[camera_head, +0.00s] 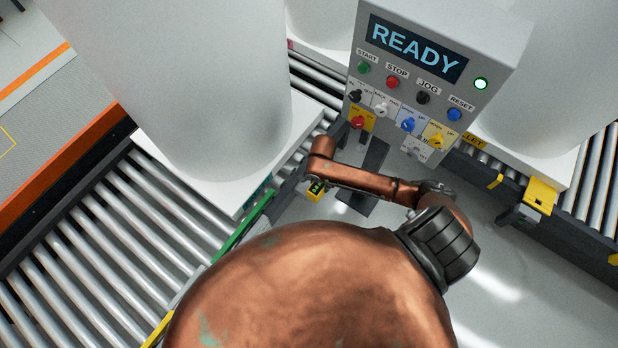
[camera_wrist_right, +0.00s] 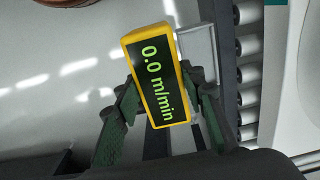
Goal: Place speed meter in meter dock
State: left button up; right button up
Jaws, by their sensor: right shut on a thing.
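The speed meter (camera_wrist_right: 155,75) is a yellow block with a dark face reading "0.0 m/min" in green. In the right wrist view it is between the two green fingers of my right gripper (camera_wrist_right: 160,105), which is shut on it, and it leans slightly. In the head view the meter (camera_head: 316,188) is small and partly hidden at the end of my copper right arm, near the left conveyor's edge. A pale rectangular plate (camera_wrist_right: 197,48) shows beside and behind the meter in the wrist view; I cannot tell whether it is the meter dock. My left gripper is out of view.
A control panel (camera_head: 415,60) reading "READY", with buttons and knobs, stands beyond my right arm. A large white tank (camera_head: 190,80) stands on a pale pallet (camera_head: 165,165) over the left roller conveyor (camera_head: 110,245). More rollers and a yellow bracket (camera_head: 540,195) are at right.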

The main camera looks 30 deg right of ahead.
jog(key=w+f+b, duration=0.1)
jog(key=w+f, duration=0.2)
jog(key=w+f+b, duration=0.2)
jog(key=w+f, duration=0.1)
jog(key=f, duration=0.1)
jog(key=w+d+f+b, duration=0.1)
jog(key=w+f+b, duration=0.1)
jog(key=w+f, duration=0.1)
jog(key=shift+d+f, duration=0.1)
jog(key=shift+f, duration=0.45)
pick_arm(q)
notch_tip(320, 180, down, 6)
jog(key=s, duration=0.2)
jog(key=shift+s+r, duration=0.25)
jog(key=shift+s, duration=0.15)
pick_arm(e)
jog(key=shift+w+r, duration=0.1)
jog(key=o, duration=1.4)
jog(key=shift+c, duration=0.2)
